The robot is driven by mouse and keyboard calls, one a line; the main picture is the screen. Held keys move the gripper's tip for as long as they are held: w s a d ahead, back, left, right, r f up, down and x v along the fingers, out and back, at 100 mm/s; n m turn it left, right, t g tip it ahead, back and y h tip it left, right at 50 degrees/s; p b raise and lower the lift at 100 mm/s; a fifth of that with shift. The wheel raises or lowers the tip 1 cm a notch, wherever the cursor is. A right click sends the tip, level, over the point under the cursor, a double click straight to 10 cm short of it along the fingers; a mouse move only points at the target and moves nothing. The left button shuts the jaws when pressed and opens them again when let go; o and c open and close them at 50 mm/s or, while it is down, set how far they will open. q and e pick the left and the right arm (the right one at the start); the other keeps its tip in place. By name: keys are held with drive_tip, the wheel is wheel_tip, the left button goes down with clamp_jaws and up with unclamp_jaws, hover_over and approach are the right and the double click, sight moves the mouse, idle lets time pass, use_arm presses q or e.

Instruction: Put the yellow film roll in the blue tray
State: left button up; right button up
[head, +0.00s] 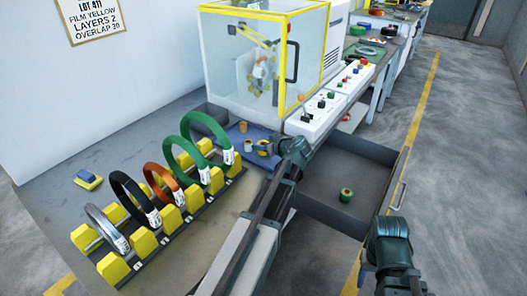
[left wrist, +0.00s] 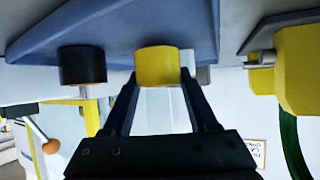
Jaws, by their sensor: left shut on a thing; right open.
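The yellow film roll (left wrist: 157,66) is between the fingers of my left gripper (left wrist: 160,100), which is shut on it. In the head view the yellow film roll (head: 262,147) is small and partly hidden by the gripper (head: 272,150). The blue tray (head: 236,133) lies beneath and behind it on the bench; it also shows in the left wrist view (left wrist: 120,30). I cannot tell whether the roll touches the tray. A black roll (left wrist: 82,66) stands beside the yellow one. My right gripper (head: 400,283) is at the bottom right, open, away from the rolls, its fingers hardly visible.
An orange-brown roll (head: 243,127) stands by the tray. A rack (head: 150,245) holds several coils on the left. A glazed machine with a yellow frame (head: 288,55) and a control box (head: 315,115) stand behind. An open dark drawer (head: 325,165) holds a green roll (head: 346,195).

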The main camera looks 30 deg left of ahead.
use_arm(q)
drive_tip(key=shift+f, duration=0.3)
use_arm(e)
drive_tip(key=shift+f, duration=0.25)
use_arm(q)
drive_tip(key=shift+f, duration=0.2)
drive_tip(key=o, duration=1.4)
drive_tip(key=shift+c, duration=0.2)
use_arm(e)
drive_tip(key=shift+f, duration=0.15)
use_arm(q)
drive_tip(key=shift+r, duration=0.15)
